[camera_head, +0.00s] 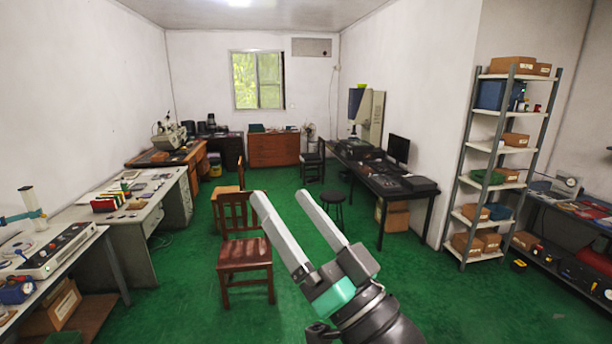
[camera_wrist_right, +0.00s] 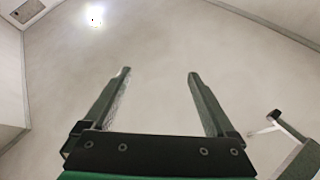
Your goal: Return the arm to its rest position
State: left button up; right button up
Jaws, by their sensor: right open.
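My right gripper (camera_head: 277,192) rises from the bottom of the head view, its two long grey fingers pointing up and to the left. The fingers are apart with nothing between them. The right wrist view also shows my right gripper (camera_wrist_right: 158,72) open and empty, aimed at the pale ceiling (camera_wrist_right: 160,30). My left gripper is in neither view. No bearing rings can be made out.
A wooden chair (camera_head: 244,254) stands behind the gripper. A long bench (camera_head: 55,240) runs along the left, a dark desk (camera_head: 385,182) stands at back right, and a shelf rack (camera_head: 497,150) is at right. The green floor (camera_head: 470,300) is open at lower right.

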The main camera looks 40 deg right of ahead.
jog(key=s+a+r+n+t+y, duration=0.2)
jog(key=s+a+r+n+t, duration=0.1)
jog(key=s+r, duration=0.5)
jog(key=shift+s+a+r+n, duration=0.15)
jog(key=shift+a+r+n, duration=0.4)
jog(key=shift+a+n, duration=0.4)
notch_tip(320, 180, up, 9)
jog(key=p, duration=0.9)
jog(key=shift+r, duration=0.1)
